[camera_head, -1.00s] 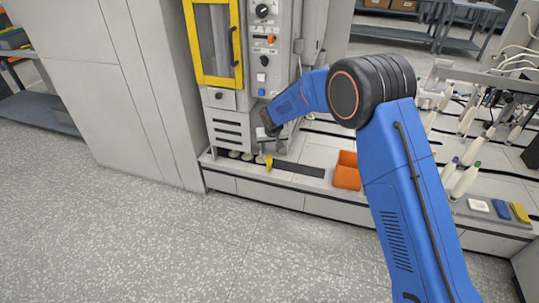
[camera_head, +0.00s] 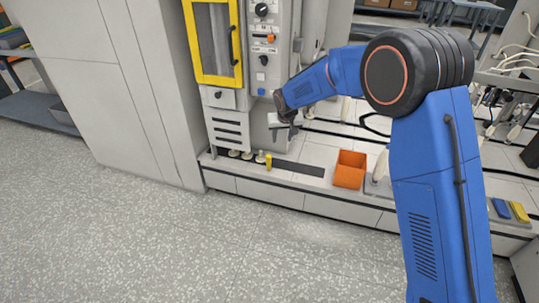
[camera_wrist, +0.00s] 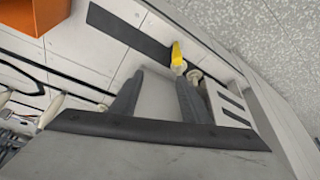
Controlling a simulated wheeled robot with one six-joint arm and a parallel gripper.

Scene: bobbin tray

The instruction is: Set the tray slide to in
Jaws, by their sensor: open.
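I cannot tell for sure which part is the tray slide. A small yellow upright tab (camera_head: 268,161) stands on the white bench at the left end of a dark flat strip (camera_head: 300,169). In the wrist view the yellow tab (camera_wrist: 177,54) is beyond my fingertips, beside the dark strip (camera_wrist: 130,34). My gripper (camera_head: 284,131) hangs above the bench, to the upper right of the tab and apart from it. In the wrist view my gripper (camera_wrist: 157,84) shows two spread dark fingers with nothing between them.
A grey machine with a yellow-framed door (camera_head: 239,45) and knobs stands behind to the left. Pale round pieces (camera_head: 246,155) sit at its foot. An orange bin (camera_head: 349,170) stands right of the strip. Blue and yellow blocks (camera_head: 518,211) lie far right. The floor in front is clear.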

